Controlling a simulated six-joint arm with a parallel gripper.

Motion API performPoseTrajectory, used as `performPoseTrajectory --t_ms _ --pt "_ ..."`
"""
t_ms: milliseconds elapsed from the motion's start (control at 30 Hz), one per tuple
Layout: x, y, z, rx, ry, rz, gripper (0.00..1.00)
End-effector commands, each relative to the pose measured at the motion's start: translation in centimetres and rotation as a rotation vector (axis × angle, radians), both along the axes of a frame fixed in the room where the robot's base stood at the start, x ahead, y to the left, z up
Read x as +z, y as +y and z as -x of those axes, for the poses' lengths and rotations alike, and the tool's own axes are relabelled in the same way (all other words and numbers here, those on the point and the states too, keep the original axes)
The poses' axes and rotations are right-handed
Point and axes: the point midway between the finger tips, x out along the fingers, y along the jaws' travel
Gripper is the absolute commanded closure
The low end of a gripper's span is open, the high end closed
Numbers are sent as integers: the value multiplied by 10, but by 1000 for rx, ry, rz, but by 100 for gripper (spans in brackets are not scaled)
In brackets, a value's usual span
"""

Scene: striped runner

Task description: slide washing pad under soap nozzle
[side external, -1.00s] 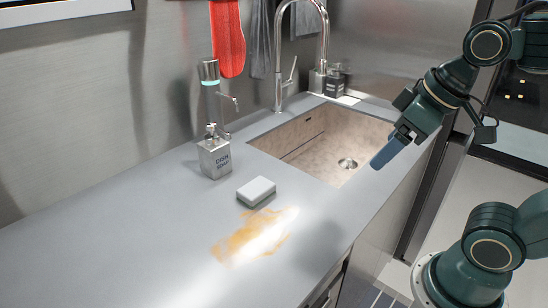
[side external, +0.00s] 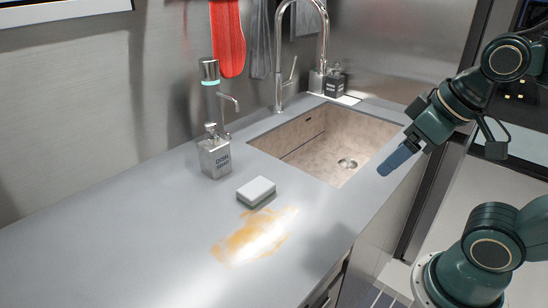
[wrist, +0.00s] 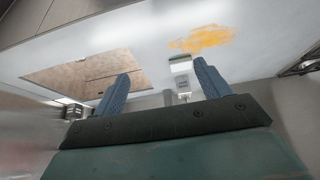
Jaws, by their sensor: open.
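The washing pad (side external: 256,191), a white block with a grey underside, lies flat on the grey counter beside an orange stain. It also shows in the wrist view (wrist: 181,66). The soap nozzle (side external: 230,102) is a thin spout on a tall dispenser with a teal ring, behind a grey "DISH SOAP" bottle (side external: 214,156). The pad is apart from the bottle, to its front right. My gripper (side external: 393,166) is in the air past the sink's right edge, far from the pad. In the wrist view its two blue fingers (wrist: 160,85) are spread with nothing between them.
The sink (side external: 325,145) with a tall chrome faucet (side external: 325,40) is between my gripper and the dispenser. An orange stain (side external: 250,236) covers counter in front of the pad. A dark soap bottle (side external: 335,82) stands behind the sink. The counter's left side (side external: 110,235) is clear.

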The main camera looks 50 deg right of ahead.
Motion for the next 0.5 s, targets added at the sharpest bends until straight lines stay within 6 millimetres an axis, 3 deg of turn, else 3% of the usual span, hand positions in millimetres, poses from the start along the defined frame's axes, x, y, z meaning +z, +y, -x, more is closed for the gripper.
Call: performPoseTrajectory --t_ms 133,500 --pt "0 0 0 0 0 0 25" --pt "2 2 -14 3 34 -3 97"
